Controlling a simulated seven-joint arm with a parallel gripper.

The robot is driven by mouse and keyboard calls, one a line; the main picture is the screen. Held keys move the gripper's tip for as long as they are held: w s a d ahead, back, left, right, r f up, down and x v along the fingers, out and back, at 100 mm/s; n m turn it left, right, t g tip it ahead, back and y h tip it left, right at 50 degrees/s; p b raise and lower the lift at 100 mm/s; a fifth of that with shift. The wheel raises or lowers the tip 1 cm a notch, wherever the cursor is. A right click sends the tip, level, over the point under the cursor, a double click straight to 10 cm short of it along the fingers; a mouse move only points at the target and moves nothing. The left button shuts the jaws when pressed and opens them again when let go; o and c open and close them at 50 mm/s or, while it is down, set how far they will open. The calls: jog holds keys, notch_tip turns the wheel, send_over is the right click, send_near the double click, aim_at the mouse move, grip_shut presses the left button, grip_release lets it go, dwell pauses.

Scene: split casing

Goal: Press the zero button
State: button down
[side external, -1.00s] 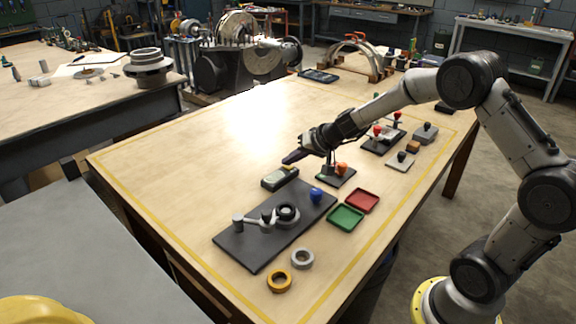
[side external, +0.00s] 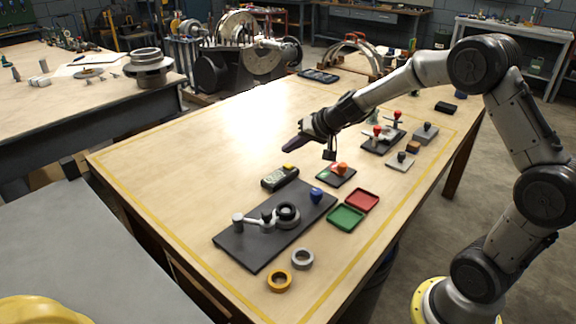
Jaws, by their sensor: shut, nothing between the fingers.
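A small grey-green device with a display (side external: 279,178) lies on the wooden table behind the dark base plate. A yellow patch, perhaps a button (side external: 289,167), shows at its far end; any marking on it is too small to read. My gripper (side external: 291,147) is shut and empty, with its dark purple fingers pointing left and down. It hovers above and just beyond the device, apart from it in the picture.
A dark base plate (side external: 243,249) with a lever fixture and blue knob stands in front. A small plate with an orange knob (side external: 341,169) is right of the device. Red (side external: 362,200) and green (side external: 345,217) trays lie nearby. The table's left part is clear.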

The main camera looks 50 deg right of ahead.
jog(key=shift+r, duration=1.25)
